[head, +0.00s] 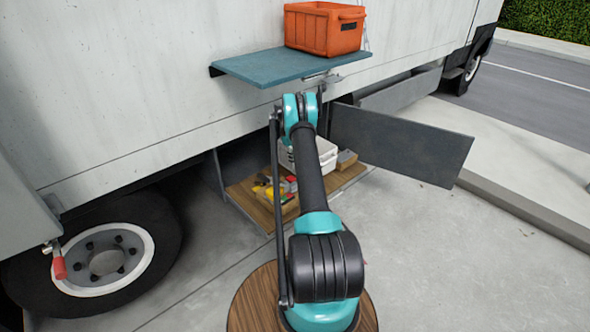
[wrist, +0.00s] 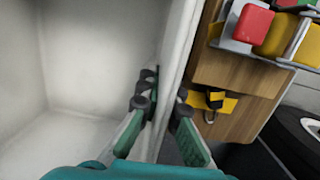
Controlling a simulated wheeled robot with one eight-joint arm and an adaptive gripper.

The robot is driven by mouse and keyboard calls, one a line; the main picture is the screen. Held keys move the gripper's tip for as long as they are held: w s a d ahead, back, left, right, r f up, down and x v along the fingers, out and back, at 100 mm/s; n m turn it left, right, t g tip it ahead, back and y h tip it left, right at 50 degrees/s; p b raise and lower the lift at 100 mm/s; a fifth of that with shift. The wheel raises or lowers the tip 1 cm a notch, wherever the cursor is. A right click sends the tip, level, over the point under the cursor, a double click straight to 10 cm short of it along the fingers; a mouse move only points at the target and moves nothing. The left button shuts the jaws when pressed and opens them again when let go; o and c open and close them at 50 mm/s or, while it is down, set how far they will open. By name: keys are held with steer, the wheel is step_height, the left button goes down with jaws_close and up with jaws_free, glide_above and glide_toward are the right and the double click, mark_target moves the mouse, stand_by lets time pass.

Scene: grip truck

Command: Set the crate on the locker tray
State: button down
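A white crate (head: 326,151) shows behind my arm in the head view, over the wooden locker tray (head: 245,197). I cannot tell whether its base rests on the tray. In the wrist view the white crate (wrist: 95,60) fills the left side, with its inside open to the camera. My gripper (wrist: 165,108) has one finger on each side of the crate's wall and looks shut on it. The tray's wooden board (wrist: 235,78) lies to the right of the crate. In the head view my gripper is hidden behind my arm.
Colourful items (head: 275,190) lie on the tray's left part; a brown box (head: 346,160) is at right. The grey locker door (head: 400,142) stands open. Above are a blue shelf (head: 290,65) and an orange crate (head: 322,28). A truck wheel (head: 105,262) stands left.

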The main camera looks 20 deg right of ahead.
steer(key=shift+f, duration=2.5)
steer(key=c, duration=1.7)
jaws_free()
steer(key=shift+w+a+r, duration=0.1)
steer(key=shift+w+r, duration=0.1)
steer(key=shift+r, duration=1.75)
steer(key=shift+w+a+r, duration=0.1)
steer(key=shift+w+r, duration=0.1)
steer(key=shift+r, duration=1.7)
